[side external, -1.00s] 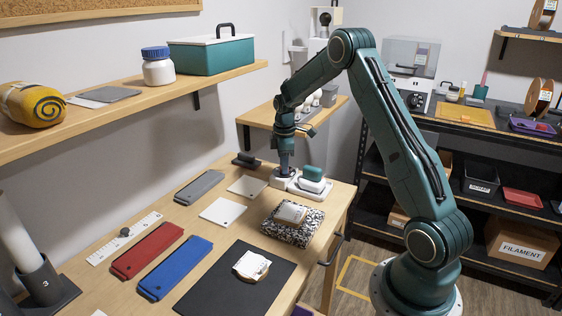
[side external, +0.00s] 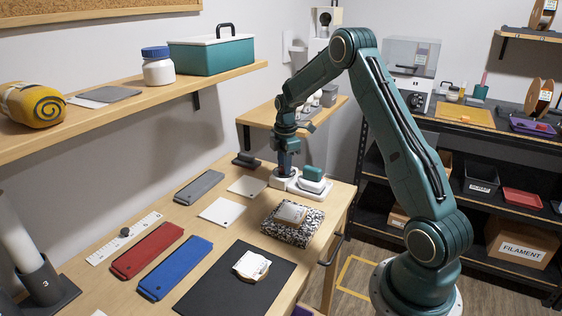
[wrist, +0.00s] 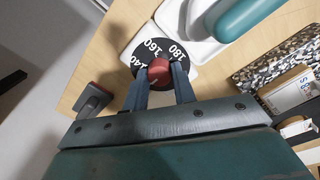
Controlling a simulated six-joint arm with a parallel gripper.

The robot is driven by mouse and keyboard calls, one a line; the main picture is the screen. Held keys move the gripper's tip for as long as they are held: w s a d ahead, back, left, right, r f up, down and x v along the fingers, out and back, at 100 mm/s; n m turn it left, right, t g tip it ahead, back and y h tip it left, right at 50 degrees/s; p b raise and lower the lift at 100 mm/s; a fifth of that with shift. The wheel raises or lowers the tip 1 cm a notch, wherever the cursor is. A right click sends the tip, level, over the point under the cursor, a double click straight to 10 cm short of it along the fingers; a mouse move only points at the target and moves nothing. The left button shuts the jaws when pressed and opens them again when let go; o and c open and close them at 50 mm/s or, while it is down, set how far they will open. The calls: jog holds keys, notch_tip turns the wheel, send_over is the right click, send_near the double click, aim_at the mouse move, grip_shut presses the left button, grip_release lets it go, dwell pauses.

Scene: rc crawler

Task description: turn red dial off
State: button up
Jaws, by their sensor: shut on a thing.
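The red dial (wrist: 159,71) sits at the centre of a black disc (wrist: 150,50) with white numbers, 140, 160 and 180 among them, in the wrist view. My gripper (wrist: 160,84) is shut on the dial, one finger on each side. In the side external view my gripper (side external: 285,168) points straight down over the white base (side external: 314,189) at the far end of the table. The dial is hidden there behind the fingers. The dial's pointer mark cannot be made out.
A teal-handled thing (side external: 313,174) stands on the white base, close to the right of my gripper. A small dark object (side external: 246,160) lies to the left. A speckled block (side external: 292,223) with a white item on top is nearer. Red (side external: 147,250) and blue (side external: 175,267) slabs lie in front.

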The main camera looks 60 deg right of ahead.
jog(key=o, duration=1)
jog(key=shift+r, duration=0.1)
jog(key=r, duration=1.3)
jog(key=shift+s+a+r, duration=0.15)
jog(key=shift+s+r, duration=0.05)
jog(key=shift+r, duration=0.2)
jog(key=shift+a, duration=0.1)
